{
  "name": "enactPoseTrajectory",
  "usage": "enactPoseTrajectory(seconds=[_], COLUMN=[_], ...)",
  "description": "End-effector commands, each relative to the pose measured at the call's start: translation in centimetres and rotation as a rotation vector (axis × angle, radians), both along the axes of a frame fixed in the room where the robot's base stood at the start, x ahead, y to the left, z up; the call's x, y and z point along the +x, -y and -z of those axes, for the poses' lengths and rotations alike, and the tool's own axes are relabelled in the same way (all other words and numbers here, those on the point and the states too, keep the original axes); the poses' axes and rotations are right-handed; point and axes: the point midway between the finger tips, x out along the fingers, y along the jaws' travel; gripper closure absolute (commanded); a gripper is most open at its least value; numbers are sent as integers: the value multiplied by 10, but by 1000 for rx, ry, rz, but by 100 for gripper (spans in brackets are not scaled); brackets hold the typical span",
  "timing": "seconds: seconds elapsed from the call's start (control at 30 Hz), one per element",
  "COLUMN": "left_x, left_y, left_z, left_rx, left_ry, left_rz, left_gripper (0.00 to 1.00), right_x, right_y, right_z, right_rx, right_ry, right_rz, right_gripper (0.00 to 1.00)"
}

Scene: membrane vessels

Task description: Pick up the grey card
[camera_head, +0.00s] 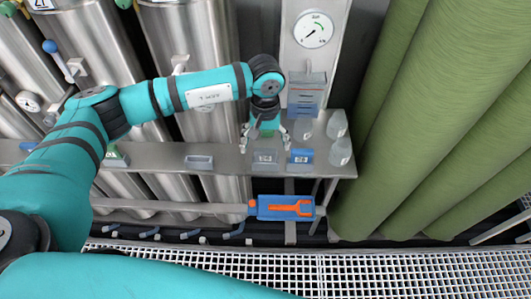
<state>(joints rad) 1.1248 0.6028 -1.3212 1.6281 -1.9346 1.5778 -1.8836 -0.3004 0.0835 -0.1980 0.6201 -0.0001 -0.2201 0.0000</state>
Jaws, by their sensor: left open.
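A small grey item with a pale label, seemingly the grey card (265,157), sits on the steel shelf (225,151) near its right part. My left gripper (264,139) reaches down just above and behind it, with its fingers spread apart and nothing visible between them. I cannot tell whether a finger touches the card. A similar blue card (300,156) stands close to its right. My right gripper is not in view.
Translucent grey vessels (338,142) stand at the shelf's right end. A grey tray (199,162) lies on the left. A gauge (313,30) and a blue-grey holder (307,95) are behind. A blue panel with an orange tool (285,207) hangs below. Green columns (430,100) rise on the right.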

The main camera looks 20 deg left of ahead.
Motion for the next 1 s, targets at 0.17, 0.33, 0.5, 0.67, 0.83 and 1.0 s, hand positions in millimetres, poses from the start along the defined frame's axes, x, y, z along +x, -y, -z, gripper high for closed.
enactPoseTrajectory(seconds=[0.17,0.33,0.5,0.67,0.83,1.0], left_x=[0,2,3,3,3,3], left_y=[0,0,0,0,0,0], left_z=[12,39,54,55,55,55], left_rx=[1,0,-1,-1,-1,-1], left_ry=[-4,-4,-1,0,0,0], left_rz=[-1,-1,0,0,0,0], left_gripper=[12,12,12,12,26,48], right_x=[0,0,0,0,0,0], right_y=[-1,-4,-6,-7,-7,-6], right_z=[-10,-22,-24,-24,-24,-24], right_rx=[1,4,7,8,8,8], right_ry=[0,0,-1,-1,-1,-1], right_rz=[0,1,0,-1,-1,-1], right_gripper=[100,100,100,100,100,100])
